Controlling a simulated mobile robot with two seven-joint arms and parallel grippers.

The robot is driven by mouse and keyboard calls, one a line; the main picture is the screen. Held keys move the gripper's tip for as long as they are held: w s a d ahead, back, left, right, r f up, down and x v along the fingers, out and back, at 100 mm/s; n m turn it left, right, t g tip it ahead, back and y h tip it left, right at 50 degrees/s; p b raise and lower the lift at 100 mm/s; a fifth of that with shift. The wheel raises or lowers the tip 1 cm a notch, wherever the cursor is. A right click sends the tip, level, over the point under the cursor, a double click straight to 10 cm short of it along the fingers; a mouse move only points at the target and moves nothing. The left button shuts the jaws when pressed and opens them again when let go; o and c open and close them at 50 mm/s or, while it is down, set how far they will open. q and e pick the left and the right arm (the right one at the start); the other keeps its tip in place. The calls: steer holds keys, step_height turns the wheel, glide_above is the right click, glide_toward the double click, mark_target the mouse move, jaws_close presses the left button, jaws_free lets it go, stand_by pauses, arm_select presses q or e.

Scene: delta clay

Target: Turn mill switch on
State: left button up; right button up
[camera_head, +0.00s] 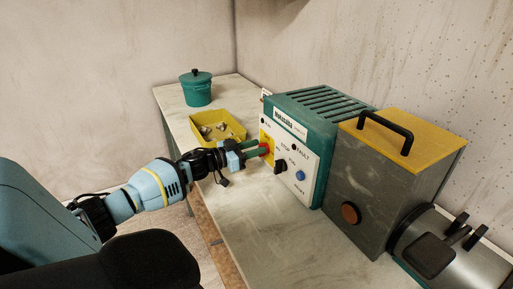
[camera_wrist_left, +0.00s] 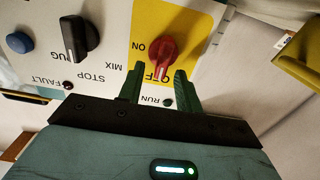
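The mill switch is a red knob (camera_head: 265,149) on a yellow plate on the white front of the teal control box (camera_head: 318,115). In the left wrist view the red knob (camera_wrist_left: 162,52) lies between and just beyond my fingertips. Its grip runs toward the OFF lettering, partly covering it; ON is beside it. My left gripper (camera_head: 254,151) is at the box front. It also shows in the left wrist view (camera_wrist_left: 158,88), with its green fingers apart, one on either side of the knob's lower end. I cannot tell whether they touch it. My right gripper is not in view.
A black selector knob (camera_head: 280,166) and a blue button (camera_head: 300,175) are near the switch. A grey bin with a yellow lid (camera_head: 400,135) stands to the right. A yellow tray (camera_head: 218,137) and a teal pot (camera_head: 197,92) are behind. The front counter (camera_head: 270,235) is clear.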

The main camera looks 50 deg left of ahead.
arm_select(q)
steer(key=shift+w+d, duration=0.15)
steer(key=shift+w, duration=0.3)
steer(key=shift+c, duration=0.3)
jaws_close()
